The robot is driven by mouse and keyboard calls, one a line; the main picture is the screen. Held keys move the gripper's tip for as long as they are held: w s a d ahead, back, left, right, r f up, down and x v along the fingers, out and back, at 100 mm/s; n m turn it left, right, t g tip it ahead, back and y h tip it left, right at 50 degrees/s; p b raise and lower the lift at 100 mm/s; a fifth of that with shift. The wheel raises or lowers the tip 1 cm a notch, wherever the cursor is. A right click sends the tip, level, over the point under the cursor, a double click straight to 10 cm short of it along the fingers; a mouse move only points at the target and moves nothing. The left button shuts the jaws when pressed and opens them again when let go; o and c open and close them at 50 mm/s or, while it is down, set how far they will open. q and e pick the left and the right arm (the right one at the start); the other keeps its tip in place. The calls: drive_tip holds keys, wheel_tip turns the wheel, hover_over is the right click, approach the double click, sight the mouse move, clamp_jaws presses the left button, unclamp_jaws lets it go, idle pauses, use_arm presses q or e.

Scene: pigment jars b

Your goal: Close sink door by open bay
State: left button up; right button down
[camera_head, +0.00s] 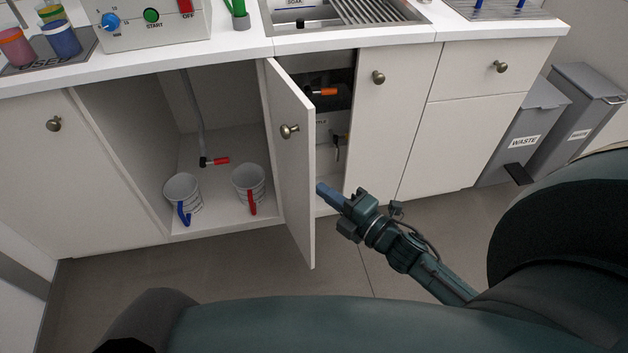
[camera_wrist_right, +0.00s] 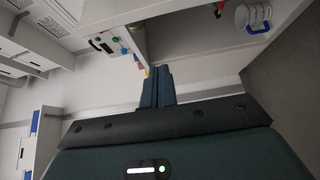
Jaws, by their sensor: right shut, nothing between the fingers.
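The sink door (camera_head: 297,190) is a white cabinet door with a round metal knob (camera_head: 289,131). It stands ajar, swung out towards me, hinged on its left side next to the open bay (camera_head: 225,105). My right gripper (camera_head: 324,190) is shut and empty, just right of the door's free edge, on its inner side. I cannot tell whether the fingertips touch the door. The shut fingers also show in the right wrist view (camera_wrist_right: 157,86). My left gripper is not in view.
Two mugs, one with a blue handle (camera_head: 183,192) and one with a red handle (camera_head: 249,184), stand in the open bay. Pipes and an orange-handled valve (camera_head: 325,92) show in the sink cabinet. Waste bins (camera_head: 522,130) stand at right. The floor before the cabinets is clear.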

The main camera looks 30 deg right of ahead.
sight(311, 163)
drive_tip(key=x, duration=1.1)
drive_tip(key=d, duration=0.2)
drive_tip(key=s+d, duration=0.1)
drive_tip(key=d, duration=0.1)
drive_tip(key=shift+d, duration=0.15)
